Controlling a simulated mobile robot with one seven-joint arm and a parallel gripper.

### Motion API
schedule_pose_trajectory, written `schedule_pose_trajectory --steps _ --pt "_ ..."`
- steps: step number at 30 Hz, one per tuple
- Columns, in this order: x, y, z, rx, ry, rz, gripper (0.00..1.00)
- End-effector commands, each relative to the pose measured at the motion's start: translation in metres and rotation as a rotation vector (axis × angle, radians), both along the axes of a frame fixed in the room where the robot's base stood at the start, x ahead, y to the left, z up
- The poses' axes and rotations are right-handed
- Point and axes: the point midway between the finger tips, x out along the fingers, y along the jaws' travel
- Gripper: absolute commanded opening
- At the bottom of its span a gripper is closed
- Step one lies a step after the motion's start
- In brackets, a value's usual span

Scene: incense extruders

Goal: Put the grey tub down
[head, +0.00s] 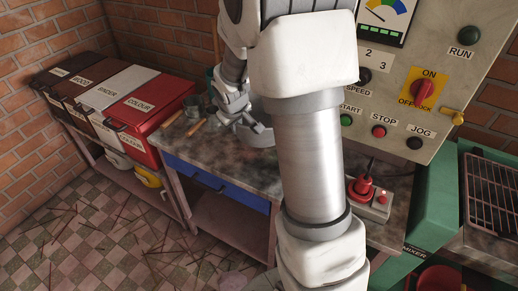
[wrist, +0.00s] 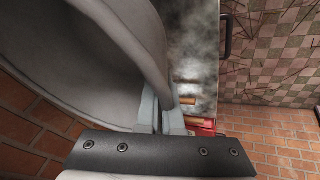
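The grey tub (head: 259,137) shows in the head view over the bench, partly hidden behind my arm. In the wrist view its large curved wall and rim (wrist: 95,50) fill the upper left. My gripper (head: 249,121) is at the tub's left side in the head view. In the wrist view my gripper's fingers (wrist: 161,112) are close together with the tub's wall between them, so it looks shut on the wall. The tub looks about upright in the head view. I cannot tell whether its base touches the bench top.
The bench (head: 225,160) has a stained top with bare room left of the tub. Wooden-handled tools (head: 197,127) and a small grey cup (head: 192,104) lie farther left, by labelled bins (head: 140,105). A control panel (head: 420,90) and a red-knobbed box (head: 370,200) stand right.

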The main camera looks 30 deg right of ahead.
Motion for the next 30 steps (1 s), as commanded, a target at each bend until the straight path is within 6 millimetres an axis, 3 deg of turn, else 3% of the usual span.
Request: schedule_pose_trajectory --steps 8,16,23,30 --pt "0.004 -0.008 -0.004 0.000 -0.001 0.015 0.00" --pt "0.004 -0.008 -0.051 -0.001 0.002 0.019 0.00" --pt "0.004 -0.008 -0.070 -0.001 0.001 0.018 0.00" --pt "0.003 -0.008 -0.101 -0.001 0.002 0.017 0.00"
